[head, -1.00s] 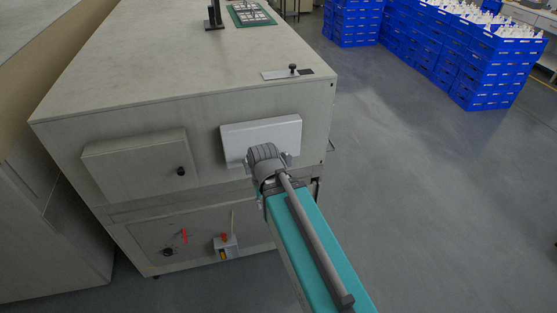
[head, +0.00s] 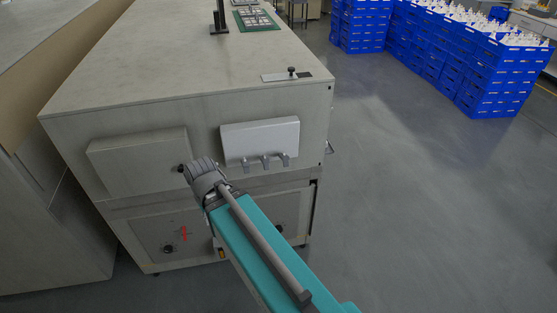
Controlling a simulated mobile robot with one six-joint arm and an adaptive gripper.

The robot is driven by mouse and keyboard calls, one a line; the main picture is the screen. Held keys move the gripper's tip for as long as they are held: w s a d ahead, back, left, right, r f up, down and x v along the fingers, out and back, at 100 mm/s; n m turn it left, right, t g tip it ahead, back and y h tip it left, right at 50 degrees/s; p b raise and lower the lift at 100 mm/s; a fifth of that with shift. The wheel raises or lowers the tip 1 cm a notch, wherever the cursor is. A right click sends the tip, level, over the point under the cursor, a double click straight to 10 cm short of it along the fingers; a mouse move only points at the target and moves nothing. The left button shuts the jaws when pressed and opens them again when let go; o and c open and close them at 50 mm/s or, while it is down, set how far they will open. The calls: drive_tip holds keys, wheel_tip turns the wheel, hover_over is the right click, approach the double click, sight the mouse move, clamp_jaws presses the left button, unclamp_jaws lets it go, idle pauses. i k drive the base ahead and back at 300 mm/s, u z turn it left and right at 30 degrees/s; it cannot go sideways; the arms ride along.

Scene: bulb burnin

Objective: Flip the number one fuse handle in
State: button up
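A white fuse box (head: 260,138) is on the upper right of the grey cabinet's front face. Three small grey fuse handles (head: 264,162) stick out along its lower edge, side by side; I cannot read any numbers on them. My gripper (head: 190,168) is left of the fuse box, by the black knob of a grey panel door (head: 137,163). My wrist hides its fingers, so I cannot tell whether it is open or touching the knob.
Below are a red lever (head: 184,233) and a black dial (head: 168,249), partly beside my arm. A small plate with a black knob (head: 287,75) lies on the cabinet top. Blue crates (head: 497,92) stand at the back right. The floor on the right is clear.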

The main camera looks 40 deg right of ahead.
sight(285, 158)
drive_tip(key=z, duration=0.05)
drive_tip(key=k, duration=0.7)
drive_tip(key=z, duration=0.75)
drive_tip(key=i, duration=0.5)
drive_tip(key=u, duration=0.05)
